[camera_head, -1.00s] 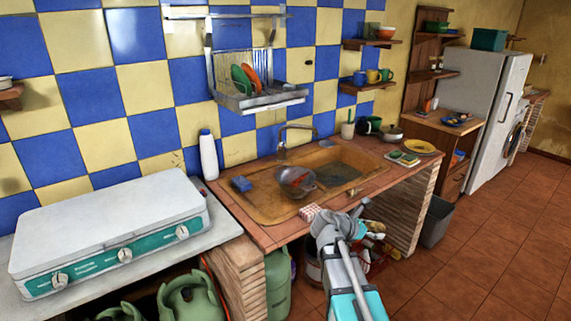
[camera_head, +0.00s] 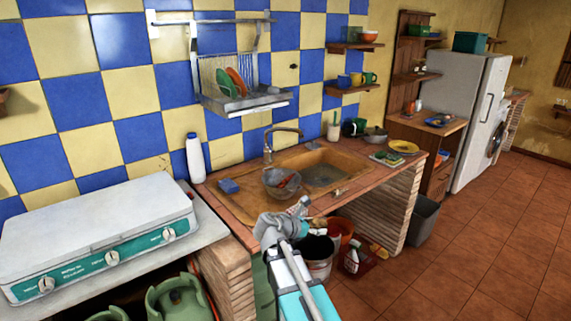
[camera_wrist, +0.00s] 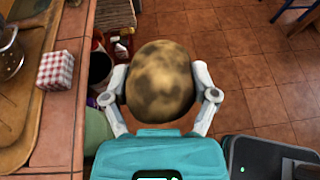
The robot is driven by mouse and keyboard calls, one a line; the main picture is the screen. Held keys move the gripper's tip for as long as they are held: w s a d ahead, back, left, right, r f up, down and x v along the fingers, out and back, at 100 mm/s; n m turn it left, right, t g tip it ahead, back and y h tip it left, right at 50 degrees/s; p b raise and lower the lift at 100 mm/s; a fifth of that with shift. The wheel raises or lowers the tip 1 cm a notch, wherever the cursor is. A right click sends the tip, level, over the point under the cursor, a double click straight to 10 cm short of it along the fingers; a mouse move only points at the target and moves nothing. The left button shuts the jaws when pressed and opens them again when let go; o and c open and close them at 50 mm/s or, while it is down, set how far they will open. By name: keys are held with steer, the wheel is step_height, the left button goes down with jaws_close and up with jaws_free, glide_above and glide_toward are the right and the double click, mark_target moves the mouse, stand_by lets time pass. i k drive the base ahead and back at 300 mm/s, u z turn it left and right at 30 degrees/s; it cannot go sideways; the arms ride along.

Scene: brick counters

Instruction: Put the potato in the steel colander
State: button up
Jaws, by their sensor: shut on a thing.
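A brown mottled potato (camera_wrist: 160,82) is held between the two fingers of my gripper (camera_wrist: 161,97) in the wrist view. Part of the colander (camera_wrist: 9,52) shows at the left edge of the wrist view. My gripper is apart from it, on the near side.
A red-checked box (camera_wrist: 60,70) stands on the counter edge between my gripper and the sink. The faucet (camera_head: 268,146) rises behind the colander. A blue sponge (camera_head: 229,186) and white bottle (camera_head: 196,158) are to its left. Buckets and bottles stand on the floor below.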

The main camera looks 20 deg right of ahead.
mark_target(287, 197)
steer(key=u, duration=0.1)
steer(key=i, duration=1)
steer(key=z, duration=0.1)
